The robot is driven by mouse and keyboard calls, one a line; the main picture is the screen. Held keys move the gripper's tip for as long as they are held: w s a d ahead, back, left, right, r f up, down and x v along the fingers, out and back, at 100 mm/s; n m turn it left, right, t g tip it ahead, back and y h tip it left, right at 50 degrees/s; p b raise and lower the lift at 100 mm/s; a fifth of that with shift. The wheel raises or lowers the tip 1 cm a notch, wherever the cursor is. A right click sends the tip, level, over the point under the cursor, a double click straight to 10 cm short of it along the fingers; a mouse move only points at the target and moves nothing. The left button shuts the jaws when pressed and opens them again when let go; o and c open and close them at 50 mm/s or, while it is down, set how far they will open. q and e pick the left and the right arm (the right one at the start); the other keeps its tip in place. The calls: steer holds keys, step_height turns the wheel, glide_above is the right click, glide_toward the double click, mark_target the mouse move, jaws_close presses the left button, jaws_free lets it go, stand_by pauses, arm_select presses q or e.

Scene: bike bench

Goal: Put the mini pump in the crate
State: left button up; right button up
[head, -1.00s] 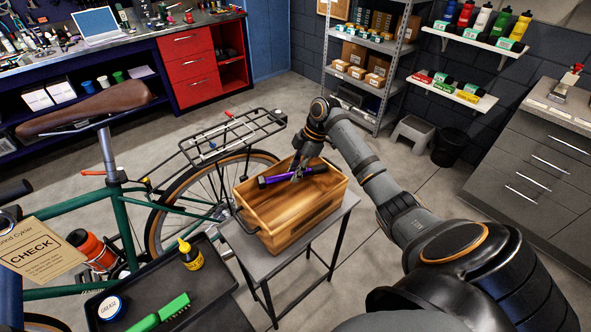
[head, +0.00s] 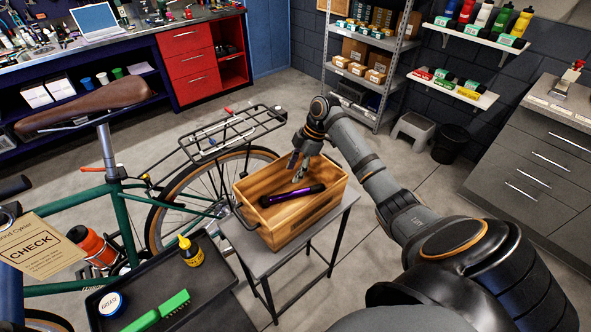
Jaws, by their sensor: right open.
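The mini pump (head: 292,195), a purple tube with black ends, lies in the wooden crate (head: 300,225), slanting across it. The crate stands on a small grey table. My right gripper (head: 298,175) is open just above and behind the pump, over the crate's interior, and looks clear of the pump. The crate's near wall hides part of its floor, so I cannot tell whether the pump lies flat. My left gripper is not in view.
A green bicycle with a rear rack (head: 230,135) stands left of the crate. A dark tray (head: 195,292) in front holds a yellow bottle (head: 190,252), a green brush (head: 160,311) and a grease tin (head: 111,304). Open floor lies behind the crate.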

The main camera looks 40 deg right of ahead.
steer(key=b+v, duration=0.1)
steer(key=v, duration=1.1)
steer(key=shift+r+b, duration=0.35)
steer(key=shift+r, duration=0.1)
